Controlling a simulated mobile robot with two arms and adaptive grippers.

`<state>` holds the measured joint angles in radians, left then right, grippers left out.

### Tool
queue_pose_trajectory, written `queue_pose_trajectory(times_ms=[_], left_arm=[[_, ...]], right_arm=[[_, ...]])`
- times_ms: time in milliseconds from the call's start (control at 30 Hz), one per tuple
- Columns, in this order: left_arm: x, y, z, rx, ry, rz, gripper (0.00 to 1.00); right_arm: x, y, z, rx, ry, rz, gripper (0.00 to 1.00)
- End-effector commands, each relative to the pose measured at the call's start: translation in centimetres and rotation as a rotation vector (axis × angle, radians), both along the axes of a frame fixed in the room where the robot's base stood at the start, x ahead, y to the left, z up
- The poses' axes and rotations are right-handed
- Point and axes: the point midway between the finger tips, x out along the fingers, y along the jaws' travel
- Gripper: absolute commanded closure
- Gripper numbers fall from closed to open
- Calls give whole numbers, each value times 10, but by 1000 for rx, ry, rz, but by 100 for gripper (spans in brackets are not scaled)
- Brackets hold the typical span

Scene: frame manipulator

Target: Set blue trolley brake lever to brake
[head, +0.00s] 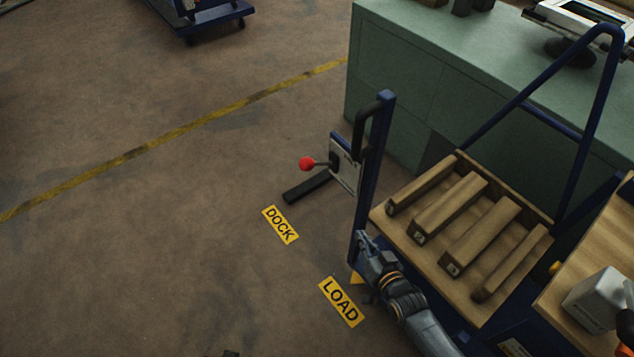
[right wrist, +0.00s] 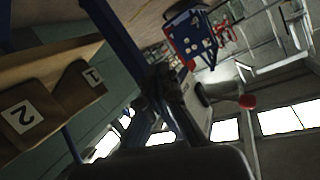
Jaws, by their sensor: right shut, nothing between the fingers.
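The blue trolley has a blue post (head: 378,150) at its front left corner, with a pale plate (head: 345,172) mounted on it. The brake lever sticks out left from this plate, roughly level, ending in a red knob (head: 306,163). The red knob also shows in the right wrist view (right wrist: 247,101), right of the fingers. My right gripper (head: 364,243) is shut and empty, beside the lower part of the post and below the lever plate, apart from the knob. Any brake markings on the plate are too small to read.
The trolley's wooden deck (head: 390,222) carries several wooden blocks. A green cabinet (head: 400,75) stands behind it. Yellow DOCK (head: 281,225) and LOAD (head: 341,301) signs lie on the floor. A wooden surface with a grey box (head: 597,298) is at right. The floor at left is clear.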

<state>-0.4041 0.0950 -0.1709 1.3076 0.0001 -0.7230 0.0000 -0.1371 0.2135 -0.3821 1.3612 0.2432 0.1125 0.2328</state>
Motion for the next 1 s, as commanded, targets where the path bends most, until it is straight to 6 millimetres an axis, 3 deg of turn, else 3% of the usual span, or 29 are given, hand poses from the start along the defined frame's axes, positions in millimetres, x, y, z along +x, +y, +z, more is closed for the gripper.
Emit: queue_pose_trajectory(times_ms=[33,133,200,300,433,767,1000], left_arm=[[13,-2,-11,-2,-15,2,60],[30,-4,1,-3,-30,6,60],[37,-5,9,-4,-36,8,60],[43,-6,18,-5,-41,9,60],[46,-6,25,-4,-44,10,60],[46,-6,26,-4,-44,9,60],[48,-7,29,-5,-47,10,60]], right_arm=[[20,16,27,81,-116,20,100],[35,39,101,230,-288,60,100],[35,49,139,312,-370,85,100],[32,57,175,386,-442,112,100],[29,60,193,420,-473,124,100],[31,61,194,419,-472,122,100],[58,74,204,420,-475,122,100]])
